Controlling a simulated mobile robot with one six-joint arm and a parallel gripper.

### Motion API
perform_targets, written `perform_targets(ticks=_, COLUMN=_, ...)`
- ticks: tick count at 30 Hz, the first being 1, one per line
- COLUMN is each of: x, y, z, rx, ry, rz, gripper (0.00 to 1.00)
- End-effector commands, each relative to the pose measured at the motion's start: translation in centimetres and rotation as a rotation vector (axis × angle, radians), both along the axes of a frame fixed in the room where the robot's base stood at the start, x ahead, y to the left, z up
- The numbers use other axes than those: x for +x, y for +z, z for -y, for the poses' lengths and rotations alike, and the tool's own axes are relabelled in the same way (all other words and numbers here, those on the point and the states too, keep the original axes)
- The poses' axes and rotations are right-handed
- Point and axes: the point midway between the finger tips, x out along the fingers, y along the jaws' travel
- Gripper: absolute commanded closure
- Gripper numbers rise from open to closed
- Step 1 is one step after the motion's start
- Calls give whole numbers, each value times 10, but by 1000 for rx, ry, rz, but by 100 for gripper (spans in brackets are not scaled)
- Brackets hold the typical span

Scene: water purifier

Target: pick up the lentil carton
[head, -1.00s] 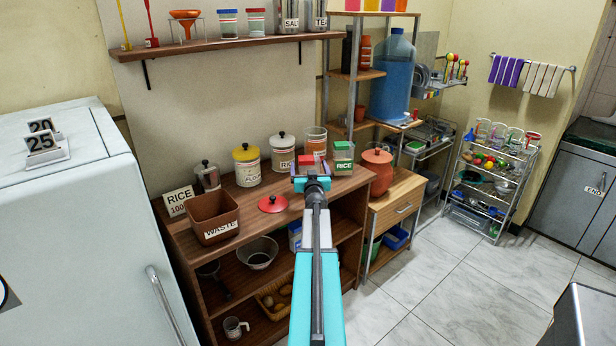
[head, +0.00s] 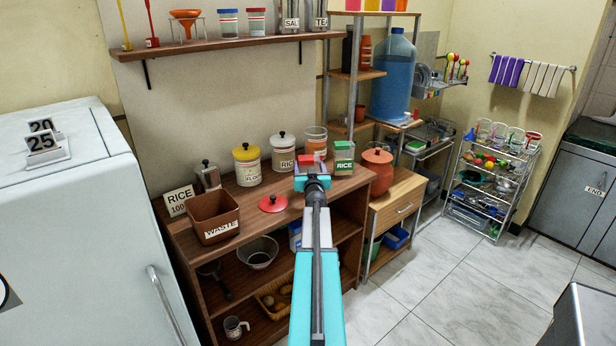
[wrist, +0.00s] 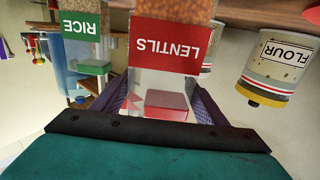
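The lentil carton (wrist: 178,45) shows upside down in the wrist view, with a red LENTILS label, a clear upper part and a small red piece at its top. In the head view its red part (head: 310,160) shows just beyond my gripper (head: 314,180), which hides the lower part. In the wrist view my gripper (wrist: 160,95) has its purple fingers spread, one at each side of the carton. I see no clear grip on it. The carton appears to stand on the brown counter.
The green-labelled rice carton (head: 343,158) stands close on the right. A glass jar (head: 316,138) is behind, and the rice (head: 283,152) and flour (head: 247,165) canisters stand to the left. A red lid (head: 273,203) and the waste bin (head: 214,215) are on the counter (head: 245,210).

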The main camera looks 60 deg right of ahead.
Motion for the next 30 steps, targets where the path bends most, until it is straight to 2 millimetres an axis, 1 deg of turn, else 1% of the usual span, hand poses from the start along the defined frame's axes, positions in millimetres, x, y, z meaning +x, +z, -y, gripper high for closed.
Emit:
perform_targets(ticks=9, x=0, y=1, z=0, rx=-1, ry=0, rz=1, gripper=61)
perform_targets(ticks=13, x=0, y=6, z=0, rx=-2, ry=0, rz=-1, gripper=61)
perform_targets(ticks=17, x=0, y=16, z=0, rx=-2, ry=0, rz=0, gripper=61)
perform_targets(ticks=23, x=0, y=39, z=0, rx=-1, ry=0, rz=0, gripper=61)
perform_targets(ticks=30, x=-23, y=39, z=-18, rx=-1, ry=-1, rz=-1, gripper=61)
